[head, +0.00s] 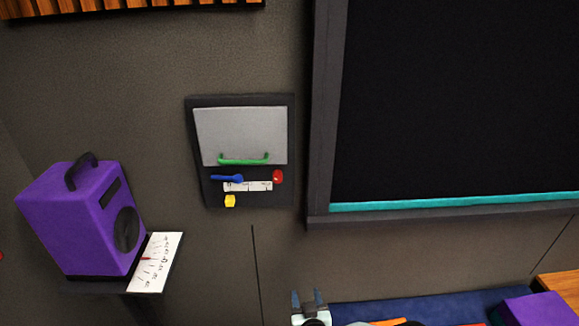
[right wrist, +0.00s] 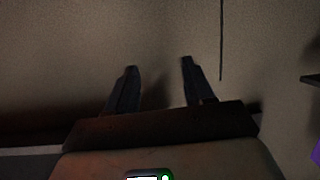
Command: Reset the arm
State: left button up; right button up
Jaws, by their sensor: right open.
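My right gripper (head: 309,298) shows at the bottom of the head view, low in front of the wall. Its two dark fingers stand apart with nothing between them. In the right wrist view the same open fingers (right wrist: 158,82) point at the bare wall. The dark wall panel (head: 248,150) is above and left of this gripper, well apart from it. The panel has a grey cover with a green handle (head: 244,160), a blue lever (head: 227,178), a red knob (head: 277,176) and a yellow button (head: 230,201). My left gripper is not in view.
A purple speaker-like box (head: 82,218) stands on a small shelf at the left, beside a white marked card (head: 155,262). A large dark framed screen (head: 460,95) fills the upper right. A blue surface (head: 400,309) and another purple object (head: 537,309) lie at the lower right.

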jog(key=s+d+f+m+g+p, duration=0.15)
jog(key=s+d+f+g, duration=0.25)
jog(key=s+f, duration=0.45)
jog(key=s+d+f+m+g+p, duration=0.1)
jog(key=s+d+f+g+p, duration=0.2)
jog(key=s+f, duration=0.5)
jog(key=s+f+m+g+y, duration=0.1)
jog(key=s+g, duration=0.3)
jog(key=s, duration=0.5)
jog(key=s+a+f+m+g+y+p, duration=0.1)
jog(key=s+f+g, duration=0.2)
jog(key=s, duration=0.7)
jog(key=shift+a+g+y, duration=0.3)
jog(key=shift+g+y, duration=0.1)
jog(key=shift+g, duration=0.4)
jog(key=shift+m, duration=0.25)
